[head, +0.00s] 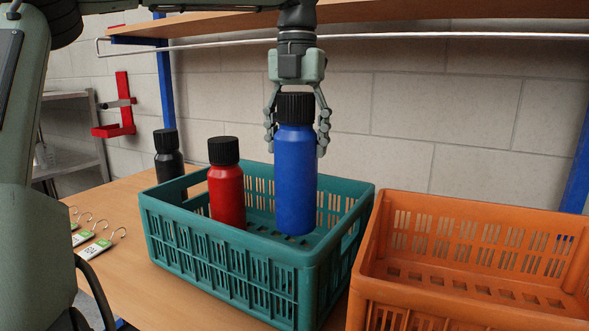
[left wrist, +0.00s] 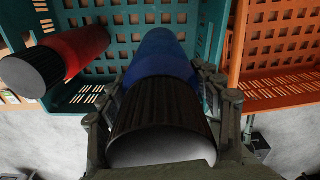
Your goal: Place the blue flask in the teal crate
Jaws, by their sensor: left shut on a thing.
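The blue flask (head: 295,180) with a black cap is upright in the head view, its lower part inside the outline of the teal crate (head: 215,260). My left gripper (head: 297,140) comes from above and is shut on the flask around its cap and upper body. In the left wrist view, the blue flask (left wrist: 163,62) lies between the fingers of my left gripper (left wrist: 165,105), over the teal crate (left wrist: 115,48). I cannot tell whether its base touches the crate floor. My right gripper is not in view.
A red flask (head: 226,190) stands in the teal crate, left of the blue one. An empty orange crate (head: 470,290) is close on the right. A black flask (head: 167,155) stands behind the teal crate's left end. Several tags (head: 97,248) lie at left. A shelf (head: 220,22) overhangs.

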